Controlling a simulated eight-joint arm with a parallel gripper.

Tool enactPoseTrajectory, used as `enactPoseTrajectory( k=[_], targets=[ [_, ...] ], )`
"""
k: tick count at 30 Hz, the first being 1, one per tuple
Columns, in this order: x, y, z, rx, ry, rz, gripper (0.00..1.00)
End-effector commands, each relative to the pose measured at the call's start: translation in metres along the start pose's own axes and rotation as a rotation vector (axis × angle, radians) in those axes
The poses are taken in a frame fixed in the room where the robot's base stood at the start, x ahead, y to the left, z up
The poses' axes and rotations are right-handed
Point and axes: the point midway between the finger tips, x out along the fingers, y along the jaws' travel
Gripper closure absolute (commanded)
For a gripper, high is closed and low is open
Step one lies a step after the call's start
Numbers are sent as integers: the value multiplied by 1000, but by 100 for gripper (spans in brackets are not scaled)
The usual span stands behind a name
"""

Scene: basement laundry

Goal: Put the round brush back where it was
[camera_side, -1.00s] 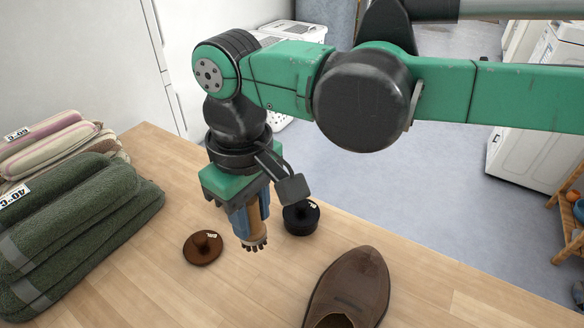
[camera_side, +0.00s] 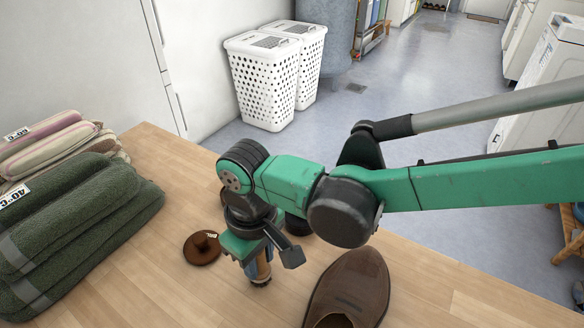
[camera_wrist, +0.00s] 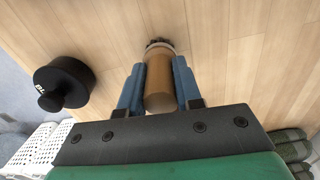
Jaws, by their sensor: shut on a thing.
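The round brush has a tan wooden handle and dark bristles at its lower end. In the side view the brush (camera_side: 264,269) is upright just above or on the wooden table; I cannot tell whether the bristles touch it. My gripper (camera_side: 257,270) points down and is shut on the handle. In the wrist view the handle (camera_wrist: 159,88) sits between the two blue fingers of my gripper (camera_wrist: 158,75), with the bristles at the far end. A brown round piece with a knob (camera_side: 202,248) lies left of the brush.
A brown shoe (camera_side: 350,287) stands to the right. A black round piece with a knob (camera_wrist: 64,82) is beside my gripper, mostly hidden behind my arm in the side view. Green towels (camera_side: 75,235) are stacked at left. White laundry baskets (camera_side: 262,85) stand beyond the wooden table (camera_side: 150,290).

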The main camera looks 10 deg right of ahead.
Motion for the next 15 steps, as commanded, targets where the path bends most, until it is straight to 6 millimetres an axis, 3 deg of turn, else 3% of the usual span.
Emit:
enactPoseTrajectory(
  k=[1, 3, 4, 15],
  targets=[
    [0, 0, 0, 0, 0, 0, 62],
    [0, 0, 0, 0, 0, 0, 42],
    [0, 0, 0, 0, 0, 0, 39],
    [-5, 0, 0, 0, 0, 0, 39]
  ],
)
